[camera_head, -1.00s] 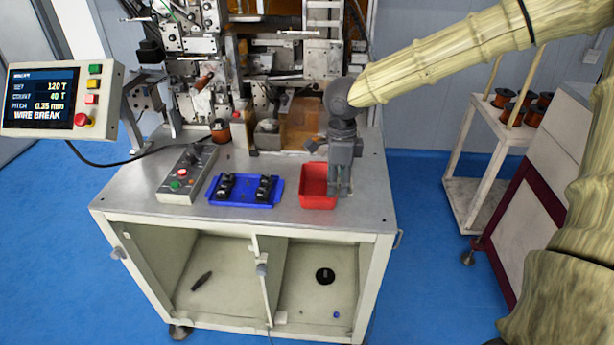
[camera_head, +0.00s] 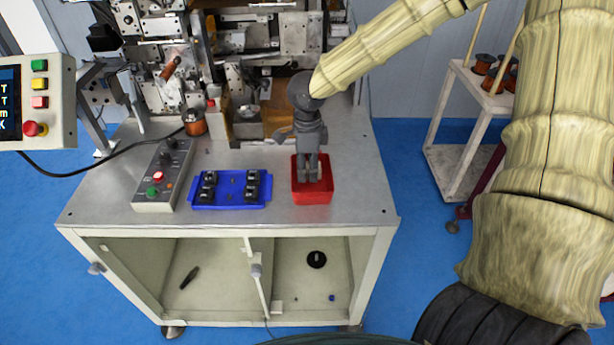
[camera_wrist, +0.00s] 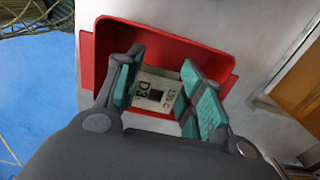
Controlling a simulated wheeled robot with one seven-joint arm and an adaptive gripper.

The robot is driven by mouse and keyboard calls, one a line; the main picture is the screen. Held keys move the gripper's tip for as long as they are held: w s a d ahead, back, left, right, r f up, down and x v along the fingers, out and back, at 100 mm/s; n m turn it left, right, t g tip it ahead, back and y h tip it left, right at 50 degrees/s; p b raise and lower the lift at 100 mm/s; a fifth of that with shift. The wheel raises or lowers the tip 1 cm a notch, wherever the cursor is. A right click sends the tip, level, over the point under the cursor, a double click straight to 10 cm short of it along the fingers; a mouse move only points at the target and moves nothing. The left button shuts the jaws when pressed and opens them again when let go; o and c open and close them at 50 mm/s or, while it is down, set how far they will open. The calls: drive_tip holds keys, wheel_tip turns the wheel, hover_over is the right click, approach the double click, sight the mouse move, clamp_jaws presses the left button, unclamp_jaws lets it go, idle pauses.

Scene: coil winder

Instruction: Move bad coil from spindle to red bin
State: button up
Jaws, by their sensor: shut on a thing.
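The red bin (camera_head: 313,198) stands near the right front of the machine's table. My gripper (camera_head: 310,176) points down over and into the middle of the bin. In the wrist view, my gripper (camera_wrist: 155,90) is shut on a pale, square-faced coil (camera_wrist: 157,91) with a dark square hole and printed marks reading "D3". The coil is between the green-padded fingers, inside the outline of the red bin (camera_wrist: 195,45). I cannot tell whether it touches the bin floor. In the head view my fingers hide the coil.
A blue tray (camera_head: 231,203) with several black parts lies left of the bin. A control box (camera_head: 160,180) with buttons is further left. The winding machine (camera_head: 250,70) rises behind. A cart (camera_head: 458,160) with copper spools stands at the right. The table's front right is clear.

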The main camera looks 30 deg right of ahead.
sight(306, 186)
drive_tip(key=f, duration=0.3)
drive_tip(key=shift+w+f+p, duration=0.1)
drive_tip(key=shift+w+p, duration=0.2)
drive_tip(key=shift+s+f, duration=0.3)
drive_tip(key=shift+s, duration=0.15)
drive_tip(key=shift+w+f, duration=0.35)
drive_tip(key=shift+w, duration=0.05)
drive_tip(key=shift+s, duration=0.25)
drive_tip(key=o, duration=0.8)
drive_tip(key=shift+w+f, duration=0.1)
drive_tip(key=shift+w, duration=0.05)
drive_tip(key=shift+c, duration=0.2)
